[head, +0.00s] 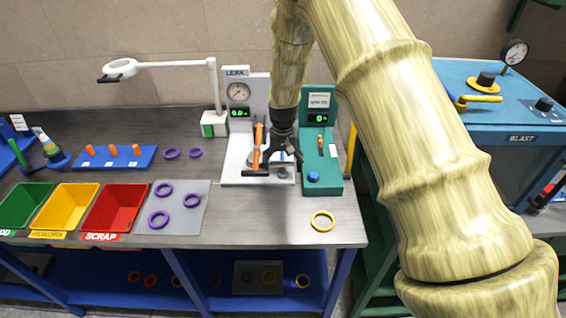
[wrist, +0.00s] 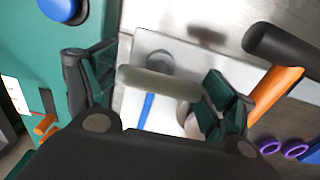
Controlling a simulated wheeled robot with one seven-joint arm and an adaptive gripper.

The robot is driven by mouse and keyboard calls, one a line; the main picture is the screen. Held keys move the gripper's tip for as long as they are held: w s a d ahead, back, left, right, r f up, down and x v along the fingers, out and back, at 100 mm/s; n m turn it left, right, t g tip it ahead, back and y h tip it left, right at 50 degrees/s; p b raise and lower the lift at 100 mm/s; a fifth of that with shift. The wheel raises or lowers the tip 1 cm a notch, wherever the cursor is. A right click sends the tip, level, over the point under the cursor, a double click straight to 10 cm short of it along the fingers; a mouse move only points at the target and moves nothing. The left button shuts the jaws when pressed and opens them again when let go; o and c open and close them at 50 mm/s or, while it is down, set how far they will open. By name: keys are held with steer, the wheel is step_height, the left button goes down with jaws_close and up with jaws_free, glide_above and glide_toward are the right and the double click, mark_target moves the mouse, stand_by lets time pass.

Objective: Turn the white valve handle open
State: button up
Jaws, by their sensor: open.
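The white valve handle (wrist: 150,81) shows in the wrist view as a pale grey-white rounded bar above the white plate of the LEAK station. My gripper (wrist: 160,78) is open, with one dark green-padded finger near each end of the bar. I cannot tell whether either finger touches it. In the head view my gripper (head: 282,152) points down over the white LEAK base plate (head: 233,170), and I cannot make out the handle there.
An orange lever (head: 258,146) with a black grip stands just left of my gripper; its grip (wrist: 285,46) shows in the wrist view. The green station (head: 323,186) with a blue button stands close on the right. A yellow ring (head: 322,221) lies in front.

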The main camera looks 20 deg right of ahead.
steer(key=shift+f, duration=0.1)
steer(key=c, duration=0.7)
steer(key=shift+c, duration=0.2)
steer(key=shift+n, duration=0.4)
steer(key=n+b, duration=0.1)
steer(key=n, duration=0.2)
steer(key=shift+w+n+b, duration=0.1)
steer(key=shift+n+b, duration=0.3)
steer(key=n+b, duration=0.1)
steer(key=n, duration=0.3)
steer(key=shift+n, duration=0.3)
steer(key=n, duration=0.8)
steer(key=shift+n, duration=0.3)
